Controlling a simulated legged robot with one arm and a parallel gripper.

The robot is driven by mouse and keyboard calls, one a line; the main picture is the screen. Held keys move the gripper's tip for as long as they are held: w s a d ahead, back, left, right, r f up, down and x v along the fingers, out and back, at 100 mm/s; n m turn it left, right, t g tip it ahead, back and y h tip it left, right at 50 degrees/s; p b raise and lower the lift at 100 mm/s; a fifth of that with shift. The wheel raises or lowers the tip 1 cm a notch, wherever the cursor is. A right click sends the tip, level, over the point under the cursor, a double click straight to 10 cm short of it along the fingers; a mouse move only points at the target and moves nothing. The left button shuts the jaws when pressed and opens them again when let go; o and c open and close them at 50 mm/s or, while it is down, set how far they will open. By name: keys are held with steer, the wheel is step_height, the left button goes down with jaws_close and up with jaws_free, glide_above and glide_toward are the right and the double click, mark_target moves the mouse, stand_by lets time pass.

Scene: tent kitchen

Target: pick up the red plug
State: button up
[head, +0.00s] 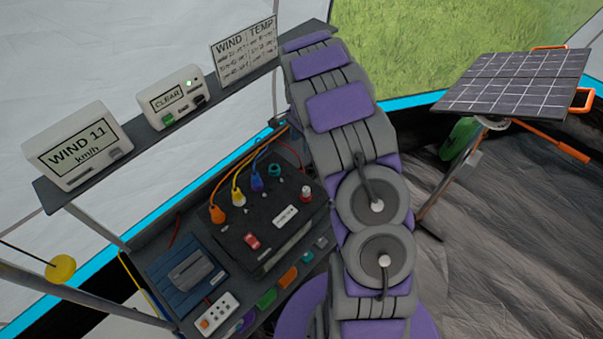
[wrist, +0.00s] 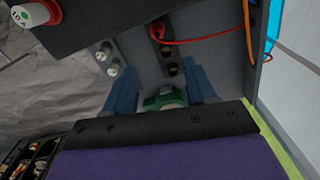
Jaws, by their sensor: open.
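I cannot pick out a red plug for certain. A red and white cylindrical piece (head: 305,193) stands at the right corner of the black box (head: 290,228). A similar red and white piece (wrist: 38,12) shows at the top left of the wrist view. On the box, an orange plug (head: 217,214), a yellow-corded plug (head: 238,197) and a blue plug (head: 257,184) sit at the cord ends. My gripper (wrist: 162,80) is open, with two blue fingers apart. A green rounded thing (wrist: 165,98) shows between them, at unclear depth. The head view hides my gripper behind my arm.
A red rocker switch (head: 252,241) is on the box. A shelf (head: 155,135) with displays stands above. A power strip (head: 219,313) lies at the front. Red and orange cords (wrist: 246,35) hang at the wrist view's upper right. A solar panel (head: 515,85) stands right.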

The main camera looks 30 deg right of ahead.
steer(key=b, duration=0.1)
glide_above(301, 167)
steer(key=f, duration=0.8)
steer(key=shift+w+a+f, duration=0.25)
steer(key=shift+a+f, duration=0.05)
steer(key=shift+a, duration=0.1)
steer(key=f, duration=0.2)
steer(key=d+f+b, duration=0.1)
steer(key=f, duration=0.1)
steer(key=shift+s+d+f+b, duration=0.2)
steer(key=shift+f+b, duration=0.1)
steer(key=shift+f, duration=0.05)
steer(key=shift+a+f, duration=0.1)
steer(key=shift+f, duration=0.2)
steer(key=shift+a+r, duration=0.1)
steer(key=shift+a, duration=0.1)
steer(key=shift+c, duration=0.5)
steer(key=shift+d, duration=0.15)
jaws_close()
